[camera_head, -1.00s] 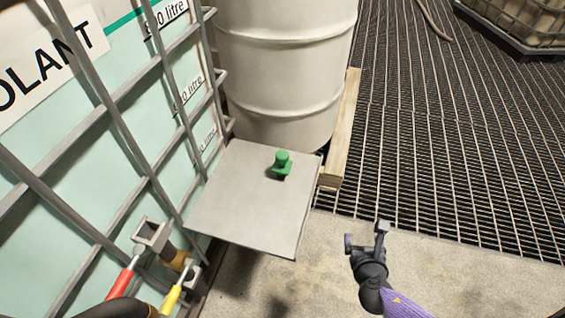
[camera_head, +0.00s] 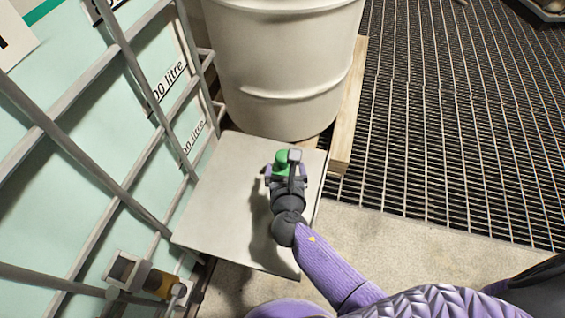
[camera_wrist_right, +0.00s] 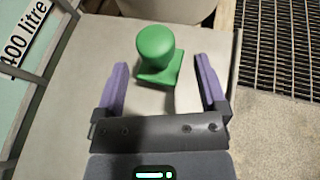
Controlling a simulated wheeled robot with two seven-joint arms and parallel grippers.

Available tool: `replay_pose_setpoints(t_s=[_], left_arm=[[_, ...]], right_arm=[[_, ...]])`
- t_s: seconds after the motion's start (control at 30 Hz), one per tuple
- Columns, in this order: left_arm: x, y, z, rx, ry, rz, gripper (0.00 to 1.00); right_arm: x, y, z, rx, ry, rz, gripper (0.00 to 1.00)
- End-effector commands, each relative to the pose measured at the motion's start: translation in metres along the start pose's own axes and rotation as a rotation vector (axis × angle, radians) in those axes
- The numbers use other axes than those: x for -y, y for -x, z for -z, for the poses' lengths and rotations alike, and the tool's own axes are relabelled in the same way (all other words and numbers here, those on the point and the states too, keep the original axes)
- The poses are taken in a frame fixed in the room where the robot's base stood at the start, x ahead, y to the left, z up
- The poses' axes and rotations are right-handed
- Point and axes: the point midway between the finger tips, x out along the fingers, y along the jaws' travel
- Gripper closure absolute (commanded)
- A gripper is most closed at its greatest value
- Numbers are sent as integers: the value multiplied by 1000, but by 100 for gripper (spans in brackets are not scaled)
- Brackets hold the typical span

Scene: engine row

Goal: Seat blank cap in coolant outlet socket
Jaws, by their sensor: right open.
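The green blank cap (camera_head: 282,160) stands upright on a grey square plate (camera_head: 225,185) beside the caged tank. In the right wrist view the cap (camera_wrist_right: 158,55) shows a round knob on a square base. My right gripper (camera_head: 286,170) is over the plate at the cap, partly covering it in the head view. In the right wrist view its two purple fingers (camera_wrist_right: 161,82) are open, with the cap just ahead of and between their tips, not gripped. An outlet fitting (camera_head: 148,278) with a square grey socket and a brass part is at the lower left. My left gripper is not in view.
The caged coolant tank (camera_head: 60,150) fills the left side. A large cream drum (camera_head: 285,70) stands on a wooden pallet (camera_head: 348,120) just behind the plate. Metal floor grating (camera_head: 450,120) and bare concrete (camera_head: 400,235) lie open to the right.

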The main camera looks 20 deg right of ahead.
Motion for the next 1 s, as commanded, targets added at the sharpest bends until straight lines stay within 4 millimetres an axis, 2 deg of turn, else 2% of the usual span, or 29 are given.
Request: replay_pose_setpoints(t_s=[0.03, 0.2, 0.43, 0.47, 0.87, 1.0], left_arm=[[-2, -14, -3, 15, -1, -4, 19], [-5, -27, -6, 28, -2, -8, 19], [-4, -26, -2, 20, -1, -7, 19], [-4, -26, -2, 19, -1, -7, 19], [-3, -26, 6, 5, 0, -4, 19], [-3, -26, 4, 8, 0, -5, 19]], right_arm=[[-2, -14, 9, -4, 0, 1, 9], [-3, -41, 7, -3, 0, 0, 9], [-3, -42, 2, -1, 0, 0, 9], [-3, -42, 2, -1, 0, 0, 13], [-3, -42, 2, -1, 0, 0, 97], [-3, -42, 2, -1, 0, 0, 100]])
